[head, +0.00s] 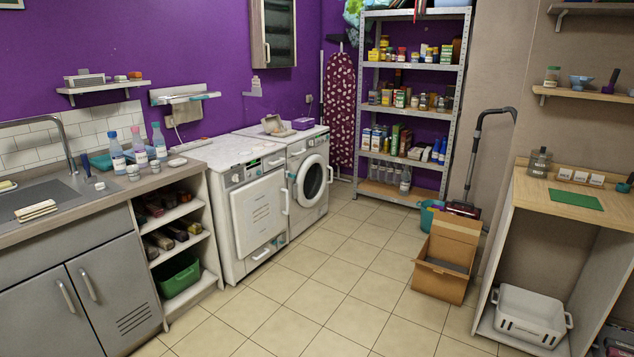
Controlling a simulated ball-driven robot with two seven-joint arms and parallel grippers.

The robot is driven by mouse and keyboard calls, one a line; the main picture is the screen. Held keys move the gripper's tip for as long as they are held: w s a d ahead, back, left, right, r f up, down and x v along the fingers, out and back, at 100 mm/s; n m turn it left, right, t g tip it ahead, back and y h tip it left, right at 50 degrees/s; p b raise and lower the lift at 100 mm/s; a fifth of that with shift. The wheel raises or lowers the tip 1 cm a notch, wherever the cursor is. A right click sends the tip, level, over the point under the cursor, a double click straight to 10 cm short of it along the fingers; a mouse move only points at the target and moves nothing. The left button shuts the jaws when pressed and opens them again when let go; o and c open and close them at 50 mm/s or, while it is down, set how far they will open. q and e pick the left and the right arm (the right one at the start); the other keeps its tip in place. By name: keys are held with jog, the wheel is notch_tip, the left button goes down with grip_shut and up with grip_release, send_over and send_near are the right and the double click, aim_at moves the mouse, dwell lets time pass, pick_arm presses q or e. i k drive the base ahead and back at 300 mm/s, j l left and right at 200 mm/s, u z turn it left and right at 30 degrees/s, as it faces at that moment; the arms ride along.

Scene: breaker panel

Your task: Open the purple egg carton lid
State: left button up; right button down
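A small purple box (303,124), which looks like the purple egg carton, sits on top of the washing machine (311,178) near the back. Its lid looks shut, though it is small and far off. A beige carton-like object (273,125) stands just left of it and seems to have a raised lid. Neither of my grippers shows in the head view, and no arm is in sight.
A white front-panelled appliance (261,215) stands left of the washing machine. A counter (186,169) with bottles and a sink is at the left. A cardboard box (448,256) sits on the floor at right. The tiled floor (320,290) between is clear.

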aim_at(304, 122)
jog(key=i, duration=3.25)
